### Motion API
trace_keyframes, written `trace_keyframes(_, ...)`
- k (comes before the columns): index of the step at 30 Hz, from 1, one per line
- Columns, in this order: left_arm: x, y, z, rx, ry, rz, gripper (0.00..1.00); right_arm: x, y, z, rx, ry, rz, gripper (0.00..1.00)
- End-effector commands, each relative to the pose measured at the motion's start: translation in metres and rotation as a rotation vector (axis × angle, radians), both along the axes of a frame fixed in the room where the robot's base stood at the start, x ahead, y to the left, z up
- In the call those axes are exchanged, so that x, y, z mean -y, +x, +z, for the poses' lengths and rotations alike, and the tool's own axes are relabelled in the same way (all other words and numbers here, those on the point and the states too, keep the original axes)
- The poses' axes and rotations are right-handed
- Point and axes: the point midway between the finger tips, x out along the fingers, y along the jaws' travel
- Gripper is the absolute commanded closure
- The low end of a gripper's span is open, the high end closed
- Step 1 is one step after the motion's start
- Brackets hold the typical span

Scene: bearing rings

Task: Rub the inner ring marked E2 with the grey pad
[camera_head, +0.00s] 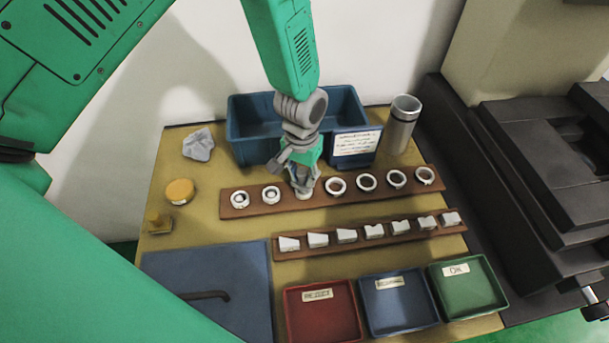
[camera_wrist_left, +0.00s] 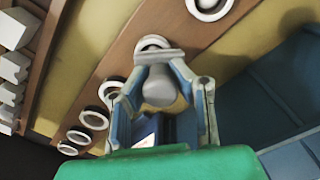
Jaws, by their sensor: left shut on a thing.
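A row of white bearing rings lies on the rear brown wooden rail (camera_head: 320,196). I cannot read any mark E2 on them. My left gripper (camera_head: 304,184) points down over the third ring from the left (camera_head: 304,195). In the left wrist view, the gripper (camera_wrist_left: 160,100) is shut on the rounded grip of the grey pad (camera_wrist_left: 158,86). The pad's flat end overlaps the edge of a ring (camera_wrist_left: 152,42); I cannot tell whether they touch. My right gripper is not in view.
A blue bin (camera_head: 250,137), sign (camera_head: 356,146) and metal cylinder (camera_head: 402,124) stand behind. A crumpled grey cloth (camera_head: 198,145) and yellow tin (camera_head: 180,191) lie left. White blocks sit on the front rail (camera_head: 290,254). Red (camera_head: 322,308), blue (camera_head: 400,300) and green (camera_head: 468,284) trays are in front.

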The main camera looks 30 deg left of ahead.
Motion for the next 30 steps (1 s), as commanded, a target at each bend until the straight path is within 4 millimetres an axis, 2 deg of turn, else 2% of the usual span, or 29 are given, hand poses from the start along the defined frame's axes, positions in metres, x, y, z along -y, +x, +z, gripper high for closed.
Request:
trace_keyframes(5, -0.002, -0.003, -0.008, -0.003, 0.001, -0.004, 1.0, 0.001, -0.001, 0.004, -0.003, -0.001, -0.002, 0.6)
trace_keyframes(8, -0.004, -0.002, -0.003, -0.004, -0.001, -0.004, 1.0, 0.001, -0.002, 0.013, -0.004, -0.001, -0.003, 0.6)
trace_keyframes(10, -0.006, 0.0, 0.018, 0.001, -0.002, -0.004, 1.0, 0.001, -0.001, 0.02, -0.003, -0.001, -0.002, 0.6)
trace_keyframes(30, -0.013, -0.001, 0.074, -0.002, -0.001, -0.002, 1.0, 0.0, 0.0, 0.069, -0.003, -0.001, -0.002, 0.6)
